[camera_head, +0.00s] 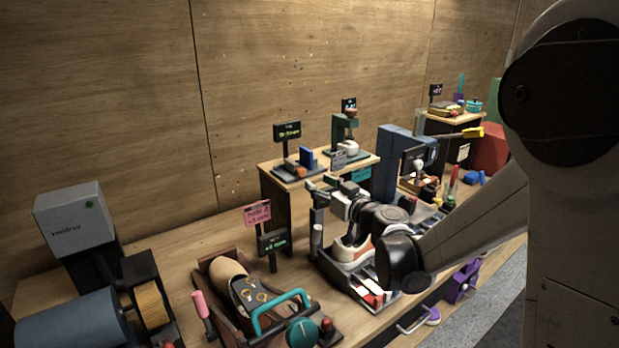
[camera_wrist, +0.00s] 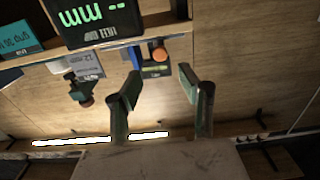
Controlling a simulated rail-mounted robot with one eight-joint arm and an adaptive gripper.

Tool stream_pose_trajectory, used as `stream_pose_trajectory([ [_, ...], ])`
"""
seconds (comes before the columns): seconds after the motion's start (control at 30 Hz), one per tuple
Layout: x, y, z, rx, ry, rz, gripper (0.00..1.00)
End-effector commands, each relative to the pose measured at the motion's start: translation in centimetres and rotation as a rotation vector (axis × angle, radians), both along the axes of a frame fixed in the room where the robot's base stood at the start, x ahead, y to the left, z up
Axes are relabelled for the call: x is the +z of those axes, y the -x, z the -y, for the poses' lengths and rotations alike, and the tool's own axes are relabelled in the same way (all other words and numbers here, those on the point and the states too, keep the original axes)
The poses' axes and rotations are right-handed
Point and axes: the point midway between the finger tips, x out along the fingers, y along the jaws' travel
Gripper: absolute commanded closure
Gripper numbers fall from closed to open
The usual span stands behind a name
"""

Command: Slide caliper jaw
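A dark readout (camera_wrist: 100,20) with green "mm" and dashes fills the top left of the wrist view, upside down. A thin grey bar (camera_wrist: 130,42) runs just below it; I cannot tell whether it belongs to the caliper. The sliding jaw itself is not clear in either view. My gripper (camera_wrist: 160,83) is open, its two fingers well apart with nothing between them. In the head view, my gripper (camera_head: 338,190) is over the back of the shoe tray, largely hidden by my own wrist. The readout is not clear in the head view.
A sneaker (camera_head: 350,250) sits in the dark tray (camera_head: 335,268) below my wrist. Behind stands a raised wooden shelf (camera_head: 268,180) with small devices and a teal sign (camera_head: 361,174). A shoe cradle (camera_head: 205,270) stands to the left, and a roller machine (camera_head: 150,300) farther left.

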Motion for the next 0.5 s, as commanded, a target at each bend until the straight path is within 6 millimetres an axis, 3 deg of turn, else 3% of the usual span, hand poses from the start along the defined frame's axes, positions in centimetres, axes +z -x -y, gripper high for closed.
stream_pose_trajectory([
  [0.2, 0.0, 2.5, 1.8, -0.001, 0.000, 0.000, 0.62],
  [0.5, 0.0, 3.4, 2.3, -0.001, 0.000, 0.000, 0.62],
])
